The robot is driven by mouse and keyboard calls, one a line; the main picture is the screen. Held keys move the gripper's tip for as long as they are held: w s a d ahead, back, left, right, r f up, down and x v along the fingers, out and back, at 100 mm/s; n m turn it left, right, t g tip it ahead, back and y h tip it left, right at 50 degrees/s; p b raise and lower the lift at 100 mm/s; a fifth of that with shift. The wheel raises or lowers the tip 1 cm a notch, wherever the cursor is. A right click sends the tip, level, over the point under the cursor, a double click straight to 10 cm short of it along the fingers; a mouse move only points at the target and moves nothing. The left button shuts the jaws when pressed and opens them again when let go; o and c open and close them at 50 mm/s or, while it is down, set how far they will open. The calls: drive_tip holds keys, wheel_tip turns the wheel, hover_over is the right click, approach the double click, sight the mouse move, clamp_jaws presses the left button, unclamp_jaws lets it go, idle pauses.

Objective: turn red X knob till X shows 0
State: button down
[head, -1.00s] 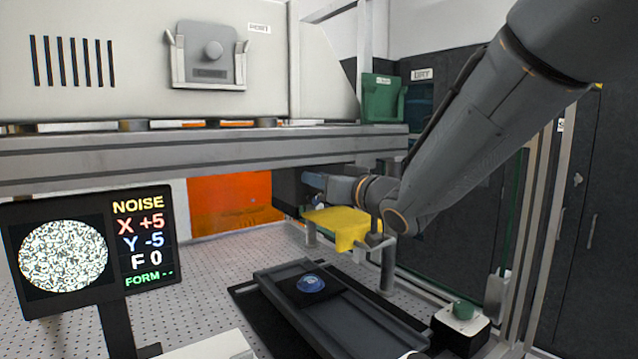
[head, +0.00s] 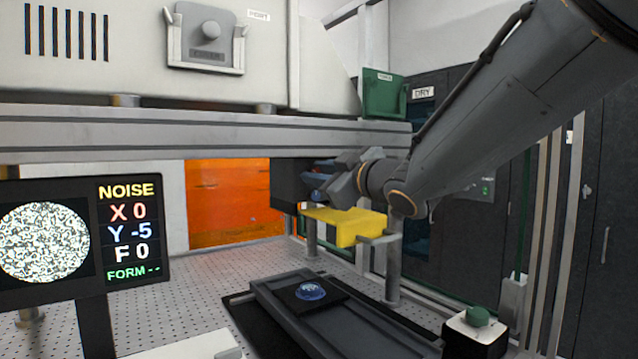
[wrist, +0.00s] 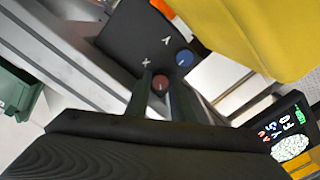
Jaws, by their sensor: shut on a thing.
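The red X knob (wrist: 160,83) sits on a dark panel (wrist: 135,42) in the wrist view, beside the letter X. My gripper (wrist: 160,92) is shut on the red knob, one finger on each side of it. The blue knob (wrist: 184,58) is just beyond, near the letter Y, clear of the fingers. In the head view my gripper (head: 330,190) is at the dark housing under the beam, and the red knob is hidden there. The display (head: 128,230) reads NOISE, X 0, Y -5, F 0, FORM --, with a speckled round image.
A yellow cloth-like piece (head: 352,226) hangs on a rail just below my gripper and fills the wrist view's upper right. A grey beam (head: 200,145) runs overhead. A dark stage with a blue round part (head: 310,291) lies below, and a green-knobbed box (head: 477,330) stands at right.

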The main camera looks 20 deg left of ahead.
drive_tip(key=shift+n+b, duration=0.3)
drive_tip(key=shift+n, duration=0.1)
drive_tip(key=c, duration=1.5)
unclamp_jaws()
drive_tip(key=shift+c, duration=0.2)
drive_tip(key=shift+b+v, duration=0.55)
drive_tip(key=shift+v, duration=3.4)
